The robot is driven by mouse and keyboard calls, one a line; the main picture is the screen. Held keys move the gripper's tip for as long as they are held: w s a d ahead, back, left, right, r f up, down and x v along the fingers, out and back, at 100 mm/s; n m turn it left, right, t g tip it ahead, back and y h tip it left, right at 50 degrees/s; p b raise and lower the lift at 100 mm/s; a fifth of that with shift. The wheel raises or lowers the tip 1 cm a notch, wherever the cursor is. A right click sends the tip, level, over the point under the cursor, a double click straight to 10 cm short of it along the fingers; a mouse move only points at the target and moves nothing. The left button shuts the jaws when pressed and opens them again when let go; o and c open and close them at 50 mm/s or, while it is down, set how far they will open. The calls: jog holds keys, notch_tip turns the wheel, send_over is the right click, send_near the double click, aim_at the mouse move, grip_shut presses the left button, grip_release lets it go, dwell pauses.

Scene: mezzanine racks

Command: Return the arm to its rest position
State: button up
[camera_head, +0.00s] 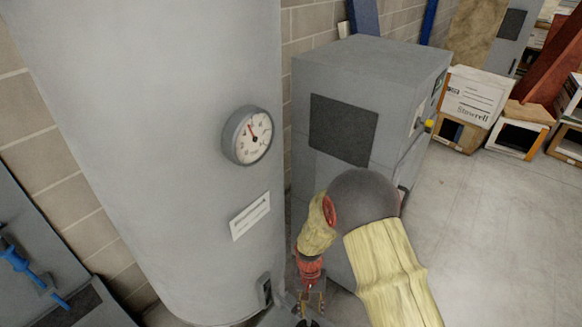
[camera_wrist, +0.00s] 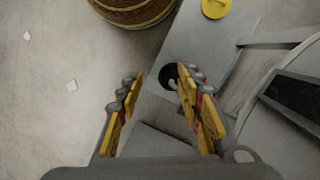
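My arm, with yellow sleeves and a dark grey joint, reaches forward and down in the head view. My gripper (camera_head: 312,305) hangs low at the bottom of that view, between the large grey tank (camera_head: 150,120) and the grey cabinet (camera_head: 365,60). In the wrist view my gripper (camera_wrist: 160,80) has its two yellow-padded fingers spread apart. Nothing is held between them. A grey metal plate (camera_wrist: 225,45) with a dark round part (camera_wrist: 168,76) lies beyond the fingers. My arm hides part of the cabinet front.
The tank carries a round gauge (camera_head: 247,136) and a white label (camera_head: 250,215). Cardboard boxes (camera_head: 475,95) stand at the upper right. Bare floor (camera_head: 500,230) lies right of my arm. The wrist view shows a brown ribbed round object (camera_wrist: 132,12) and a yellow disc (camera_wrist: 216,8).

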jog(key=s+d+r+t, duration=0.2)
jog(key=s+d+r, duration=0.2)
jog(key=r, duration=1)
jog(key=s+d+r+n+t, duration=0.1)
jog(key=s+d+r+t, duration=0.2)
jog(key=s+r, duration=0.4)
jog(key=s+d+r+n+t, duration=0.1)
jog(key=s+d+r+t, duration=0.2)
jog(key=r, duration=1.9)
jog(key=s+d, duration=0.2)
jog(key=s, duration=0.1)
jog(key=shift+r+y, duration=0.25)
jog(key=shift+y, duration=0.05)
jog(key=shift+s, duration=0.1)
